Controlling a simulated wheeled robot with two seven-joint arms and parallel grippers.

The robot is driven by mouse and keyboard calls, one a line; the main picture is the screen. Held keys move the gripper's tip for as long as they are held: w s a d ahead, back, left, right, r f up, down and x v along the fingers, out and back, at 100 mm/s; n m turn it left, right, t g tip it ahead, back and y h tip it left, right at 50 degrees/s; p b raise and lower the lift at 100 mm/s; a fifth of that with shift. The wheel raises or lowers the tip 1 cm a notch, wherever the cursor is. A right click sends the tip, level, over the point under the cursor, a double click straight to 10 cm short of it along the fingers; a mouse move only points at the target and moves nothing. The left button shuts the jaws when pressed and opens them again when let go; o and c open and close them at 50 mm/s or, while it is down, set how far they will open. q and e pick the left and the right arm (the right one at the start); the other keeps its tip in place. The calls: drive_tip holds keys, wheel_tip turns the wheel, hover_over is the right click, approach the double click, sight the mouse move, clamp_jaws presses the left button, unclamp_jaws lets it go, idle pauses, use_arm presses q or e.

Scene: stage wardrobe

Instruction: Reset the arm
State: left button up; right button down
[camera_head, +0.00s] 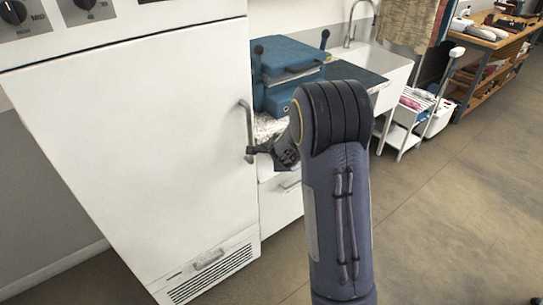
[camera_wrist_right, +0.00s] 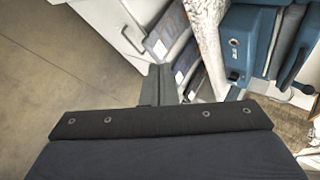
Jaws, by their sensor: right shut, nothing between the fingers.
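My right arm (camera_head: 340,210) rises through the middle of the head view, its forearm bent toward the left. My right gripper (camera_head: 254,150) shows small and dark at the lower end of the tall white cabinet's door handle (camera_head: 246,118). I cannot tell whether it touches the handle. In the right wrist view the gripper fingers (camera_wrist_right: 160,82) are together with nothing between them. The tall white cabinet (camera_head: 140,130) has its door closed. My left gripper is in neither view.
A blue press-like machine (camera_head: 286,68) stands on a counter behind my right arm, beside a sink with a tap (camera_head: 352,22). A white trolley (camera_head: 403,125) and wooden shelves (camera_head: 490,60) stand farther right. The floor (camera_head: 450,220) at right is clear.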

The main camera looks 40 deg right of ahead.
drive_tip(key=shift+s+r, duration=0.55)
drive_tip(key=shift+r, duration=0.05)
drive_tip(key=shift+d, duration=0.1)
drive_tip(key=s+a+r+m, duration=0.1)
drive_tip(key=s+r+m, duration=0.3)
drive_tip(key=m, duration=0.5)
drive_tip(key=s+a+r+m+g, duration=0.15)
drive_tip(key=s+m, duration=0.35)
drive_tip(key=m, duration=0.5)
drive_tip(key=s+a+r+m+t, duration=0.1)
drive_tip(key=s+r+m, duration=0.1)
drive_tip(key=s+m, duration=0.5)
drive_tip(key=s+a+m+g+y, duration=0.1)
drive_tip(key=s+a+m+y, duration=0.3)
drive_tip(key=s+a+m, duration=0.3)
drive_tip(key=s+a+r+m+g+y, duration=0.1)
drive_tip(key=s+a+m+y, duration=0.3)
drive_tip(key=a+m, duration=0.9)
drive_tip(key=s+m, duration=0.3)
drive_tip(key=shift+s+a+r+m+y, duration=0.2)
drive_tip(key=shift+s+a+m+y, duration=0.05)
drive_tip(key=shift+s+m+y, duration=0.1)
drive_tip(key=c, duration=2.2)
unclamp_jaws()
